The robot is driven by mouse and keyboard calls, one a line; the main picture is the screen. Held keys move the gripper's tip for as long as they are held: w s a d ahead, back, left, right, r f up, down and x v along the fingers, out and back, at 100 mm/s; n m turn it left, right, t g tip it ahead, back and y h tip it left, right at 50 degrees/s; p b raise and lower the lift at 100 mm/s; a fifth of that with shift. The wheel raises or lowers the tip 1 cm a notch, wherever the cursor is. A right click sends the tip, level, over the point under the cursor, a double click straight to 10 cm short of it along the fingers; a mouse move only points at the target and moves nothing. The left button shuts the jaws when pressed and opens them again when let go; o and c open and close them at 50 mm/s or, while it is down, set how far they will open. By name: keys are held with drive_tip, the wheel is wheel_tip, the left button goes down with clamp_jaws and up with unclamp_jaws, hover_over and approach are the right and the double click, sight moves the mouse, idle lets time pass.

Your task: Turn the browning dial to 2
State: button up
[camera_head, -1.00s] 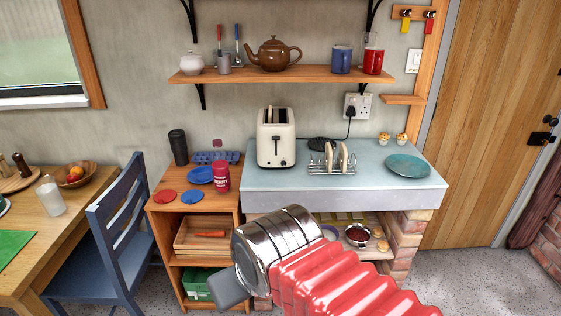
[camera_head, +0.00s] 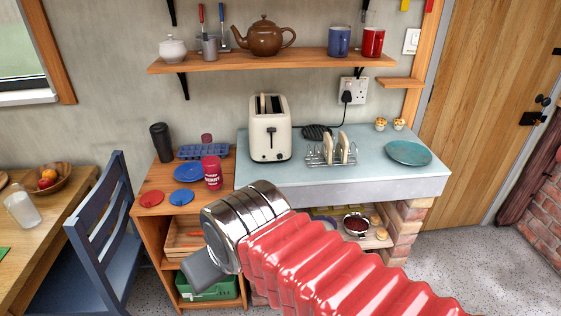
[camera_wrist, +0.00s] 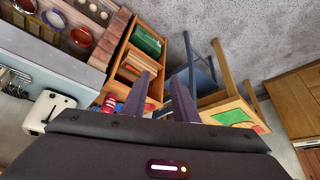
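The cream toaster (camera_head: 270,136) stands upright on the pale blue counter, with bread showing in its top slots. A dark lever and slot are on its front face. The browning dial is too small to tell apart, and I cannot read its setting. The toaster also shows in the wrist view (camera_wrist: 50,110), at the lower left, partly cut off by my gripper body. My gripper (camera_wrist: 161,78) has its two fingers apart with nothing between them. In the head view it (camera_head: 205,270) is in front of the low wooden shelf unit, below and left of the toaster, touching nothing I can see.
A toast rack (camera_head: 333,150) with bread stands right of the toaster, and a teal plate (camera_head: 408,153) farther right. A red jar (camera_head: 212,173) stands on the wooden unit (camera_head: 150,184) at left. A shelf (camera_head: 240,62) hangs above. A blue chair (camera_head: 105,215) stands left.

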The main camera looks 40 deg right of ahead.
sight(280, 158)
drive_tip(key=w+d+f+m+t+h, duration=0.2)
drive_tip(key=w+d+f+m+t, duration=0.15)
drive_tip(key=w+d, duration=0.75)
drive_tip(key=w+d+f+m+t+h, duration=0.2)
drive_tip(key=w+d+m, duration=0.2)
drive_tip(key=w+d, duration=0.6)
drive_tip(key=d+f+m+t+h, duration=0.1)
drive_tip(key=d+f+m, duration=0.1)
drive_tip(key=d, duration=0.3)
drive_tip(key=w+d+f+m+t+h, duration=0.1)
drive_tip(key=d+f+m+t+h, duration=0.1)
drive_tip(key=d+f, duration=0.2)
drive_tip(key=d+f+m+t+h, duration=0.1)
drive_tip(key=d+f+m, duration=0.1)
drive_tip(key=d, duration=0.5)
drive_tip(key=shift+w+d+f+t, duration=0.2)
drive_tip(key=shift+d+f+t, duration=0.15)
drive_tip(key=shift+f, duration=0.3)
drive_tip(key=x, duration=1.3)
drive_tip(key=shift+w+d+r, duration=0.15)
drive_tip(key=shift+w+d, duration=0.15)
